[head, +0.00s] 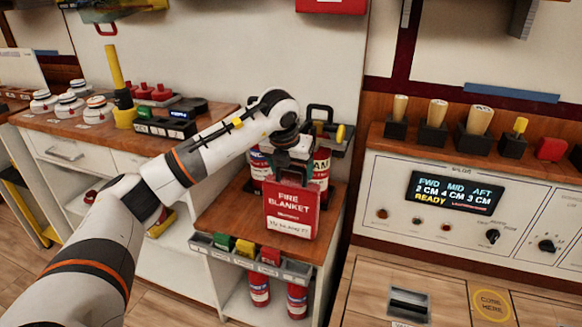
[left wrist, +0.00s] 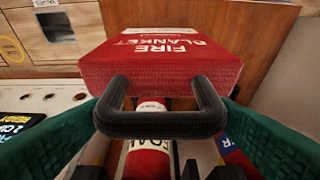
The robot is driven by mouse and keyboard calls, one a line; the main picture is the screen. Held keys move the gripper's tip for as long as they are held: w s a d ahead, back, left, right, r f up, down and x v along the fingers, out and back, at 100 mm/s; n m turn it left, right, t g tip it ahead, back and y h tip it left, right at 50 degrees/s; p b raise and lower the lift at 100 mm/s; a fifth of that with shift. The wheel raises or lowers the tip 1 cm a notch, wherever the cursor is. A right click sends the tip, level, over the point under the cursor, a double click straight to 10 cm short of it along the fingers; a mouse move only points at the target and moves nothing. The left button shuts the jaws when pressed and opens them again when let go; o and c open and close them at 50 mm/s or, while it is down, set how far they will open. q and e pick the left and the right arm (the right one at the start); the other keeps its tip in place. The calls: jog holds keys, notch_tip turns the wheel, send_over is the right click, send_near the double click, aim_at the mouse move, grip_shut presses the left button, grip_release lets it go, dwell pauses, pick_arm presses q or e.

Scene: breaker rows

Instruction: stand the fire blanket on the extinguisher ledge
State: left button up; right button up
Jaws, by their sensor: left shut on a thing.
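The red fire blanket (head: 290,212) hangs upright, label facing me, in front of the extinguishers over the wooden extinguisher ledge (head: 222,214). I cannot tell whether its base touches the ledge. My left gripper (head: 292,152) is above it, shut on its black handle. In the left wrist view the handle (left wrist: 160,122) lies between the green fingers, with the red case (left wrist: 165,68) beyond. Red-and-white extinguishers (head: 321,166) stand behind the blanket, partly hidden by it and my gripper. My right gripper is out of view.
Small coloured blocks sit in a grey labelled strip (head: 250,262) along the ledge's front edge. More extinguishers (head: 259,288) stand below. A control panel (head: 450,205) with a lit display is at right. A counter (head: 75,135) with white domed items is at left.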

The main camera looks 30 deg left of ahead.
pick_arm(q)
jog(key=o, duration=1.8)
jog(key=shift+o, duration=0.2)
jog(key=shift+r, duration=0.1)
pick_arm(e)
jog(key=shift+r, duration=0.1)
pick_arm(q)
jog(key=p+v, duration=0.1)
jog(key=v, duration=1.1)
jog(key=shift+p, duration=0.3)
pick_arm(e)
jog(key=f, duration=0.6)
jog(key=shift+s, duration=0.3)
